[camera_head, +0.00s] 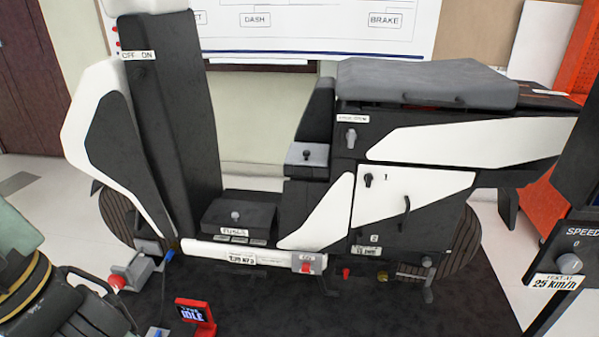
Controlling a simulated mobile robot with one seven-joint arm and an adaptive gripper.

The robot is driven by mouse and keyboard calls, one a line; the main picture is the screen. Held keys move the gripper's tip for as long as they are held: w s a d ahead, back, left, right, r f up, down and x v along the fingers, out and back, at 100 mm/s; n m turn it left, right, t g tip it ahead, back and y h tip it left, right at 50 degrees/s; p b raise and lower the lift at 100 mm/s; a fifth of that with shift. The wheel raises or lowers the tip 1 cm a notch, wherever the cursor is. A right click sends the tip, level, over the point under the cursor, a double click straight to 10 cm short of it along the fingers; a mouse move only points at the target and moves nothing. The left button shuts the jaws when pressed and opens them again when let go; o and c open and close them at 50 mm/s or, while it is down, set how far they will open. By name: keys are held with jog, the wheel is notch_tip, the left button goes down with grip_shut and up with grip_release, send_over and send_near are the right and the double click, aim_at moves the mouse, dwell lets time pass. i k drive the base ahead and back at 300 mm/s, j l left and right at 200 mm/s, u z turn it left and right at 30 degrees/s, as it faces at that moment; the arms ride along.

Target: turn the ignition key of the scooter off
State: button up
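The scooter (205,120) is a black and white rig that stands side-on across the middle of the view. I cannot make out an ignition key by this label. A grey key-like switch (350,138) sits on the side panel under the seat, below a small label too blurred to read. Part of my arm shows at the lower left; my gripper's fingertips are not in view.
A grey seat (425,84) tops the rear body. A red-knobbed fixture (118,282) and a small red IDLE display (196,312) stand on the dark mat (260,295). A SPEED panel (570,262) stands at right. Mat is bare in front of the scooter's middle.

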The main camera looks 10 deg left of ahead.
aim_at(140, 73)
jog(key=i+j+z, duration=0.1)
jog(key=j, duration=0.25)
jog(key=i+j+z, duration=0.15)
jog(key=j, duration=0.25)
jog(key=i+j+z, duration=0.1)
jog(key=j, duration=0.3)
jog(key=i+j+z, duration=0.1)
jog(key=j, duration=0.3)
